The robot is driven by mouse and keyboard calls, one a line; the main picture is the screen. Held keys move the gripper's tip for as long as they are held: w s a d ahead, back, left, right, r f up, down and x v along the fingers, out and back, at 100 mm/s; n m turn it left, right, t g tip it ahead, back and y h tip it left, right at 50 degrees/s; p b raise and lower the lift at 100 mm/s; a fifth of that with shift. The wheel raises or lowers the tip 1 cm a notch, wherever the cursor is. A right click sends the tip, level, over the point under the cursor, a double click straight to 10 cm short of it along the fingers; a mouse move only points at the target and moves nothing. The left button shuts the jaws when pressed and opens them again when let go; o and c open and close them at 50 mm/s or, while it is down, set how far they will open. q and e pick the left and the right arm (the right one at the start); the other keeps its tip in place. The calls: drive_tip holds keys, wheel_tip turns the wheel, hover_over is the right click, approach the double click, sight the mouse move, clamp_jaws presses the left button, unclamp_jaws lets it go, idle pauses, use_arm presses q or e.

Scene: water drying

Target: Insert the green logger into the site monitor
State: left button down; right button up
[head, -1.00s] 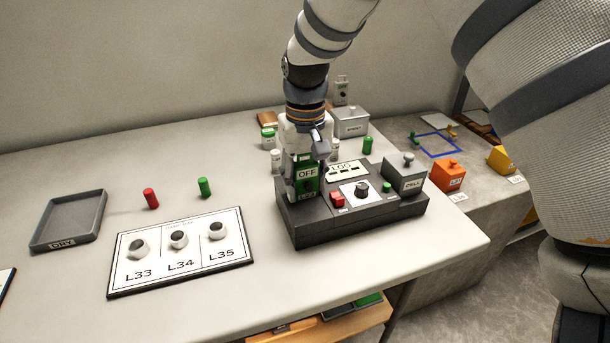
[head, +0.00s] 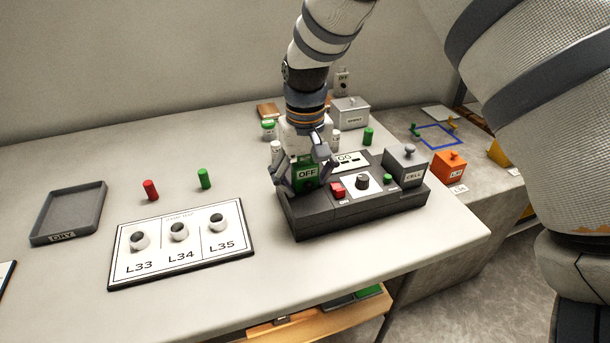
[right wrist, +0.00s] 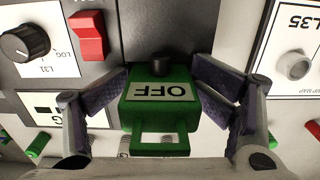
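The green logger (head: 306,186), labelled OFF, stands upright at the left end of the dark grey site monitor (head: 345,212). In the right wrist view the logger (right wrist: 161,140) shows its handle and a dark knob. I cannot see how deep its base sits. My right gripper (head: 306,180) is over it, with its fingers spread on either side. In the right wrist view the finger pads slant away from the logger's sides. The monitor carries a red switch (head: 338,190), a dial (head: 362,181) and a green button (head: 388,180). My left gripper is out of view.
A grey CELL block (head: 406,167) sits at the monitor's right end. The L33–L35 board (head: 181,256) and DRY tray (head: 68,213) lie left. Red (head: 151,190) and green (head: 204,179) cylinders stand behind the board. White bottles stand close behind my gripper.

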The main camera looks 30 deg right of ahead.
drive_tip(key=shift+s+r, duration=0.1)
drive_tip(key=shift+r, duration=0.05)
idle(0.3)
wheel_tip(320, 180, up, 12)
idle(0.6)
